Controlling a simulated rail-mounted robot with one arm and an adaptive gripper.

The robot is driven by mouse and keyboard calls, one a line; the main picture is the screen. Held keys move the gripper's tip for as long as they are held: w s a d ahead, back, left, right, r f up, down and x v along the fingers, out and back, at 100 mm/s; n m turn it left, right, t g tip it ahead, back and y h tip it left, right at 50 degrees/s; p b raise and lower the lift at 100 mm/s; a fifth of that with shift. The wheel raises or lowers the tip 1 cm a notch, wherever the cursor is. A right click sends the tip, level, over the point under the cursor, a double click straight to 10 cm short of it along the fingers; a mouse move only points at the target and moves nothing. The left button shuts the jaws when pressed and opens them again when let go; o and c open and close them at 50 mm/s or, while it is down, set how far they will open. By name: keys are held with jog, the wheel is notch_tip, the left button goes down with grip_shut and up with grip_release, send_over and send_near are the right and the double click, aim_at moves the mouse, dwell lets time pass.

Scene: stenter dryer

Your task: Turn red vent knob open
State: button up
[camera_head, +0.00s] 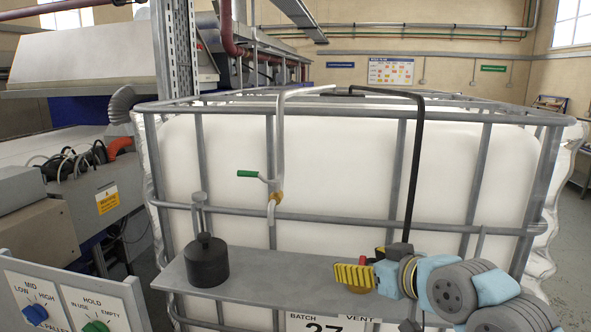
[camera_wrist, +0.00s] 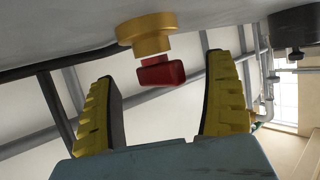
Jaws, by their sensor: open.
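The red vent knob (camera_wrist: 162,72) is a small block-shaped handle on a round brass fitting (camera_wrist: 148,30), seen in the wrist view against the grey shelf. My gripper (camera_wrist: 158,78) has its two yellow ribbed fingers spread apart, one on each side of the knob. Gaps show on both sides, so neither finger appears to touch it. In the head view my gripper (camera_head: 361,266) is over the right part of the shelf (camera_head: 275,268), and its fingers mostly hide the knob. A partly hidden VENT label is on the plate below.
A black cylindrical knob (camera_head: 206,262) stands on the shelf's left part. A green-handled valve (camera_head: 248,174) is on a pipe above. Cage bars (camera_head: 400,150) stand close behind around a white tank (camera_head: 340,165). A panel with blue and green knobs (camera_head: 75,300) is at lower left.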

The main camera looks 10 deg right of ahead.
jog(key=shift+a+m+t+h+p, duration=0.1)
jog(key=shift+m+t+h+p, duration=0.2)
jog(key=shift+m+h+p, duration=1.65)
jog(key=shift+m+h, duration=0.25)
jog(key=shift+h, duration=0.4)
jog(key=shift+m+h+p, duration=0.8)
jog(key=shift+m+h, duration=0.9)
jog(key=shift+h, duration=0.2)
jog(key=shift+b+v, duration=1.2)
jog(key=shift+v, duration=1.6)
jog(key=shift+r+b+v, duration=0.5)
jog(key=shift+b+v, duration=3.1)
jog(key=shift+v, duration=2.3)
jog(key=w+a+r+n+t+y+p, duration=0.3)
jog(key=w+a+r+t+y, duration=0.4)
jog(key=w+r+y, duration=0.4)
jog(key=shift+a+r+y+p, duration=0.45)
jog(key=shift+a+y+p, duration=0.05)
jog(key=shift+a+p, duration=0.05)
